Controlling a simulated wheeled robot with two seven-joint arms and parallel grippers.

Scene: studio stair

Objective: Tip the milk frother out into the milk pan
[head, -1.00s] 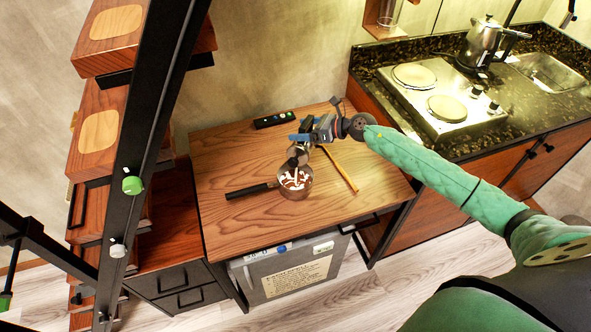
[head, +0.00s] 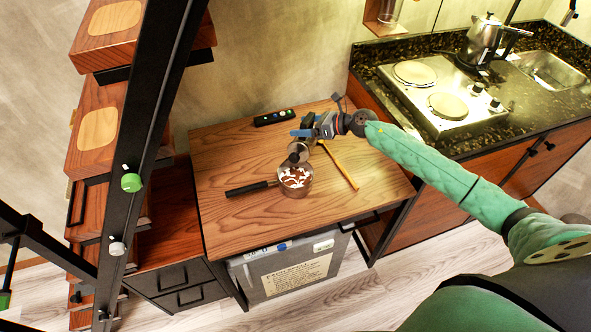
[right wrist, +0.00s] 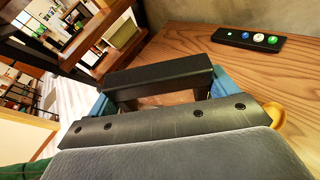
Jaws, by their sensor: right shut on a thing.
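The milk pan (head: 297,192) sits upright on the wooden table, its black handle pointing left. White and brown contents show inside it. My right gripper (head: 308,132) is shut on the milk frother (head: 300,149), a small metallic vessel with a dark end. The frother is held tilted just above the far rim of the pan, dark end towards it. Whether it touches the rim I cannot tell. In the right wrist view a black bar (right wrist: 158,78) spans between blue gripper parts; the frother's body is mostly hidden. My left gripper is not in view.
A black remote-like box with coloured buttons (head: 274,118) lies at the back of the table (head: 230,225). A yellow stick (head: 340,166) lies right of the pan. A stair with a black post (head: 150,130) stands left, a hob counter (head: 440,150) right. The table's front is clear.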

